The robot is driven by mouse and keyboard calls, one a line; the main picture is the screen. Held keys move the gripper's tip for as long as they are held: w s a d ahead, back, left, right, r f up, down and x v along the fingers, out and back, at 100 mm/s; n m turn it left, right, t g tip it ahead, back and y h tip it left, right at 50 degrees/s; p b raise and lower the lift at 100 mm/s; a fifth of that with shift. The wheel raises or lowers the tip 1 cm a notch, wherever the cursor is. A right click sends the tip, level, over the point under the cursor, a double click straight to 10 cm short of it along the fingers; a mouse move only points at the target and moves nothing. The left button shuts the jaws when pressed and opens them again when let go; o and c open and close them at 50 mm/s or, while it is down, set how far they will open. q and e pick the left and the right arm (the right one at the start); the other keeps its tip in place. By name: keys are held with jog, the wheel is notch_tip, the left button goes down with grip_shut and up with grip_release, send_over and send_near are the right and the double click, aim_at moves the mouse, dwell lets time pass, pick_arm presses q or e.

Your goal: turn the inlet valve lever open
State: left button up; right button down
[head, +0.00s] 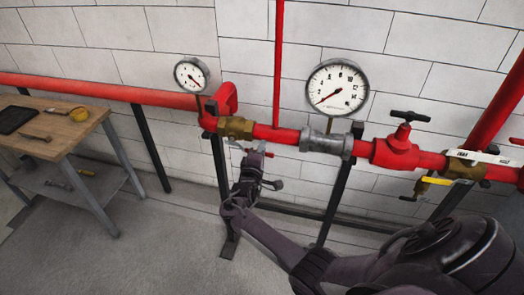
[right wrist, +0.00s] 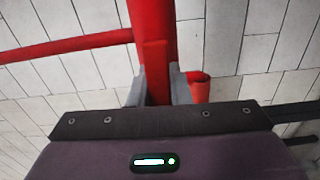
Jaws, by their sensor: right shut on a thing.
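The inlet valve is a brass body (head: 235,127) on the red pipe below the small gauge. My right gripper (head: 250,149) is just below and in front of it, its arm reaching in from the lower right. In the right wrist view, the grey fingers of my right gripper (right wrist: 154,88) are shut on a red lever (right wrist: 155,62), one finger on each side. In the head view the gripper hides most of the lever; a small red end (head: 269,155) shows to its right. My left gripper is out of view.
A small gauge (head: 191,75) and a large gauge (head: 337,87) stand above the red pipe. A red valve with a black handwheel (head: 409,116) and a yellow-handled valve (head: 437,181) are at right. A wooden workbench (head: 60,125) stands left. The floor between is clear.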

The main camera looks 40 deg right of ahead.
jog(key=shift+d+r, duration=0.2)
jog(key=shift+r, duration=0.3)
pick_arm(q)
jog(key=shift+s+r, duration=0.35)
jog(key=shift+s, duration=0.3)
pick_arm(e)
jog(key=shift+w, duration=0.1)
jog(key=c, duration=1.3)
grip_release()
jog(key=shift+r, duration=0.15)
jog(key=shift+c, duration=0.2)
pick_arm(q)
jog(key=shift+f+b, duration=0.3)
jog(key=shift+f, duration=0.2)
pick_arm(e)
jog(key=v, duration=0.7)
jog(key=shift+s+a+f, duration=0.2)
jog(key=shift+s+f, duration=0.05)
jog(key=shift+f, duration=0.05)
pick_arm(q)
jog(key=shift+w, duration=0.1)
pick_arm(e)
jog(key=shift+f, duration=0.1)
